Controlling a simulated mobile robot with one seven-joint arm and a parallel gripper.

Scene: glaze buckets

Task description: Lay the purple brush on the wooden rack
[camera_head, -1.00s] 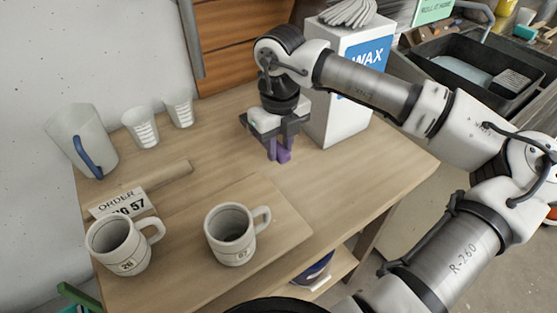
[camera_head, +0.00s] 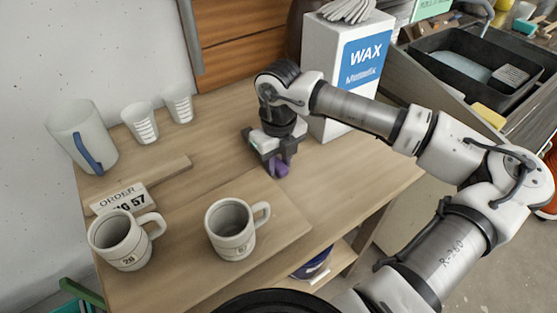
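The purple brush (camera_head: 281,169) shows only as a small purple piece at the fingertips of my gripper (camera_head: 278,163). My gripper points down over the table, in front of the wax box, and appears shut on the brush. Most of the brush is hidden by the fingers, and I cannot tell whether it touches the tabletop. A low wooden bar (camera_head: 172,173), which may be the wooden rack, lies on the table to the left of my gripper, behind the order card.
A mug (camera_head: 231,240) stands on a thin board, with another mug (camera_head: 121,246) to its left near the order card (camera_head: 121,198). A pitcher (camera_head: 83,140) and two cups (camera_head: 141,125) stand along the wall. The wax box (camera_head: 335,80) stands behind my gripper.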

